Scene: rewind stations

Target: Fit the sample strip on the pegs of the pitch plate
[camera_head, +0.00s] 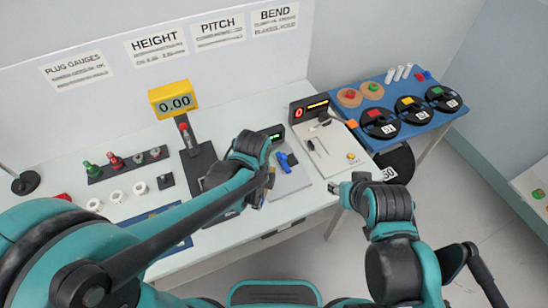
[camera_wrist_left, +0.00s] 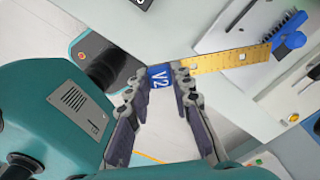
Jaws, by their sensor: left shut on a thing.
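The sample strip (camera_wrist_left: 222,62) is a flat yellow strip with small holes and a blue end tag marked V2 (camera_wrist_left: 158,78). My left gripper (camera_wrist_left: 157,84) is shut on the tag end, and the strip sticks out to the right. In the head view my left gripper (camera_head: 266,182) is low at the left side of the pale pitch plate (camera_head: 288,184); the strip cannot be made out there. In the left wrist view the strip's far end lies across the plate (camera_wrist_left: 222,35); contact and pegs cannot be told. My right gripper (camera_head: 343,188) is by the table's front edge, its jaws unclear.
A blue-handled part with a dark comb (camera_wrist_left: 289,42) is beside the strip's far end; its blue handle (camera_head: 286,160) shows in the head view. The bend station (camera_head: 325,150) stands right of the plate, the height gauge (camera_head: 172,100) left. A blue table (camera_head: 385,85) carries reels.

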